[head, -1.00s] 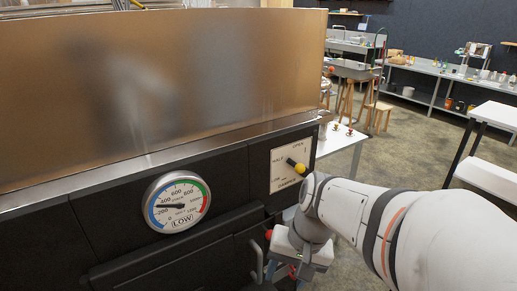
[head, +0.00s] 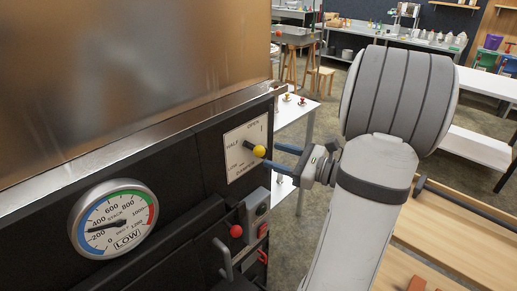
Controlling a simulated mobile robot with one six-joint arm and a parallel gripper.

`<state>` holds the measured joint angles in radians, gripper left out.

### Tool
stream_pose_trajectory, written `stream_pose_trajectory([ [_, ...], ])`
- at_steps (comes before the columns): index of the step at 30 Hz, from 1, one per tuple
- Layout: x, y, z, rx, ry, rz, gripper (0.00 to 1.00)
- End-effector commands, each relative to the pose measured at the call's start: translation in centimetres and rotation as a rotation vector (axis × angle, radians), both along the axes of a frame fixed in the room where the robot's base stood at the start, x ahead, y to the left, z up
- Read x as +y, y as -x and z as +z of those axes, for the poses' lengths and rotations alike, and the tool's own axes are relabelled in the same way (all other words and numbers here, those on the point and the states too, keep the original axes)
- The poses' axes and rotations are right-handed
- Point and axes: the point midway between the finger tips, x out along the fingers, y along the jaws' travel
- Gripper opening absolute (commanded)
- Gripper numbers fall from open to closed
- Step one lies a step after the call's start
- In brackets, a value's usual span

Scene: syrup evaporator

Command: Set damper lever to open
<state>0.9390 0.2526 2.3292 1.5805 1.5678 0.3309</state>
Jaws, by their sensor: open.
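The damper lever has a dark shaft and a yellow knob (head: 259,151). It sticks out from a pale plate (head: 236,163) on the dark evaporator front. HALF is readable at the plate's left and OPEN at its top; the lower lettering is partly hidden. The lever's exact setting is hard to tell. My gripper (head: 272,154) comes in from the right, its two bluish fingers apart and pointing left at the knob. The fingertips are close to the knob; I cannot tell whether they touch it.
A round stack gauge (head: 113,219) marked LOW is at lower left. A red knob (head: 236,231) and a grey box (head: 256,209) sit below the plate. A white side table (head: 295,118) stands behind the gripper. A wooden surface (head: 450,235) lies at right.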

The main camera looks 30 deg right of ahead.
Motion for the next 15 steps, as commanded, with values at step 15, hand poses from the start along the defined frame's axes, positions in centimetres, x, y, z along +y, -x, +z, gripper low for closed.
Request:
stream_pose_trajectory([
  [15, 3.4, -4.6, 0.0, 0.001, 0.002, 0.002, 0.5],
])
